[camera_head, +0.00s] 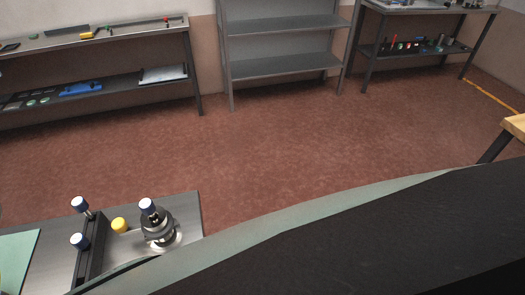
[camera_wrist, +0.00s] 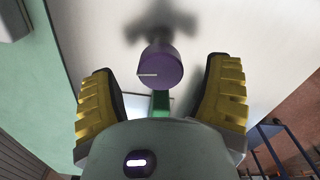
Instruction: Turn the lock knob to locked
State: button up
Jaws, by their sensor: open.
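A round purple knob (camera_wrist: 161,66) shows in the wrist view, in front of a pale panel (camera_wrist: 95,22). A short white line on its face lies about level, reaching from near the centre to the left edge. My gripper (camera_wrist: 157,80) has two ribbed yellow fingers, spread wide on either side of the knob. A gap shows between each finger and the knob, so they appear apart from it. A dark, blurred shape lies above the knob on the panel. The head view shows neither the knob nor my gripper.
In the head view, a metal bench (camera_head: 190,207) at lower left bears blue-capped parts (camera_head: 79,240), a yellow knob (camera_head: 120,225) and a round metal fitting (camera_head: 158,228). Shelving (camera_head: 285,68) stands along the far wall. The reddish floor (camera_head: 270,140) between is clear.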

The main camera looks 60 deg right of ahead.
jog(key=shift+f+b, duration=0.3)
jog(key=shift+f, duration=0.5)
jog(key=shift+c, duration=0.2)
